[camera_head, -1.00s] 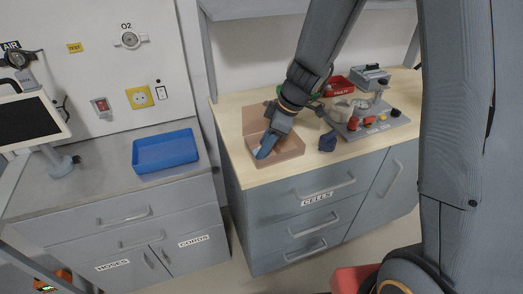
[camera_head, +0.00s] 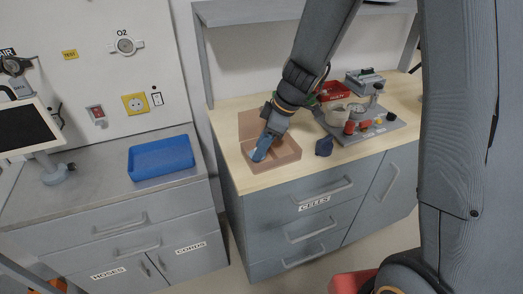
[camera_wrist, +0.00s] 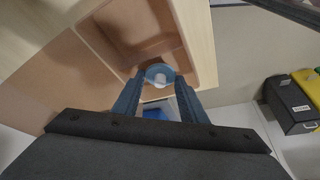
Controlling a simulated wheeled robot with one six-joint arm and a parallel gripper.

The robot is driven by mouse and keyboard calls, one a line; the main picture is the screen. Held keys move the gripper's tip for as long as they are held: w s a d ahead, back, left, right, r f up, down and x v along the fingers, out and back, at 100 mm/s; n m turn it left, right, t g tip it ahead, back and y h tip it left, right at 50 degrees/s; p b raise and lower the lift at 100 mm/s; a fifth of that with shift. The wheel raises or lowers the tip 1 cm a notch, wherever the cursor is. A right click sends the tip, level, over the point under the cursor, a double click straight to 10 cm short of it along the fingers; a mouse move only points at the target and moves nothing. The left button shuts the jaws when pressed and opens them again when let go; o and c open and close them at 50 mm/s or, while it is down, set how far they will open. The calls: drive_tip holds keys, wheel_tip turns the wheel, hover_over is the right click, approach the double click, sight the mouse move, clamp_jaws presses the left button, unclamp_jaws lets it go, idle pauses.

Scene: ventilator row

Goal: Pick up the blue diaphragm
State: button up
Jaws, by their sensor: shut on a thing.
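The blue diaphragm (camera_wrist: 159,74) is a small round blue disc with a pale centre. In the wrist view it sits between the fingertips of my gripper (camera_wrist: 158,84), which is shut on it. In the head view my gripper (camera_head: 261,148) points down over the open brown box (camera_head: 287,158) on the wooden counter. The diaphragm cannot be made out there, hidden by the fingers. In the wrist view the box (camera_wrist: 203,62) lies behind the diaphragm, and its inside looks empty where visible.
A grey device board (camera_head: 392,127) with red and yellow parts and a red bin (camera_head: 331,90) lie farther right and back. A blue tray (camera_head: 161,158) sits on the left cabinet. The counter's front edge is close to the box.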

wheel_tip(320, 180, up, 16)
drive_tip(key=b, duration=0.3)
drive_tip(key=shift+r, duration=0.2)
clamp_jaws()
drive_tip(key=o, duration=1.6)
unclamp_jaws()
